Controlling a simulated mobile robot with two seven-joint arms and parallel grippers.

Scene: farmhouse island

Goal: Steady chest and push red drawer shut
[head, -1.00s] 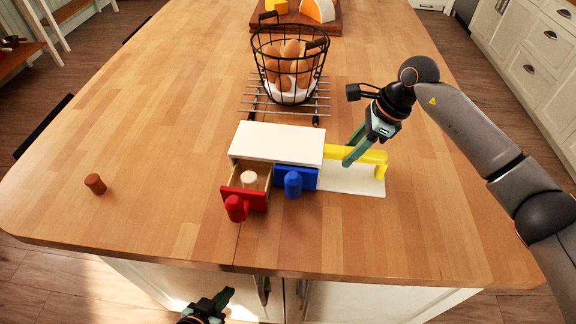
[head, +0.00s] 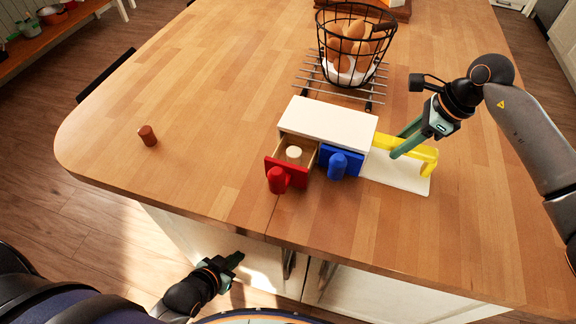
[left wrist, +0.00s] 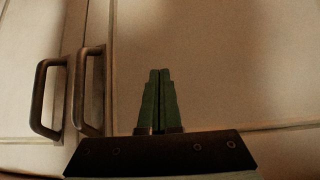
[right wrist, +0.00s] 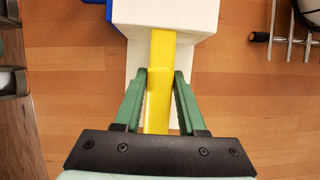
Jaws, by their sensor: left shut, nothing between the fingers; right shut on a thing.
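The white chest (head: 328,122) stands on the wooden island. Its red drawer (head: 285,170) at the left is pulled out, with a pale round piece (head: 294,152) inside. The blue drawer (head: 340,161) beside it looks shut or nearly so. A yellow handle bar (head: 415,151) runs from the chest's right side over a white base plate. My right gripper (head: 398,148) is shut on the yellow bar; the right wrist view shows a finger on each side of the bar (right wrist: 160,80). My left gripper (head: 238,258) is shut and empty, below the island's front edge; its fingers show before a cabinet door in the left wrist view (left wrist: 160,100).
A brown cylinder (head: 148,136) stands on the left of the island top (head: 200,90). The front edge lies between my left gripper and the drawers. Cabinet handles (left wrist: 90,90) are near my left gripper.

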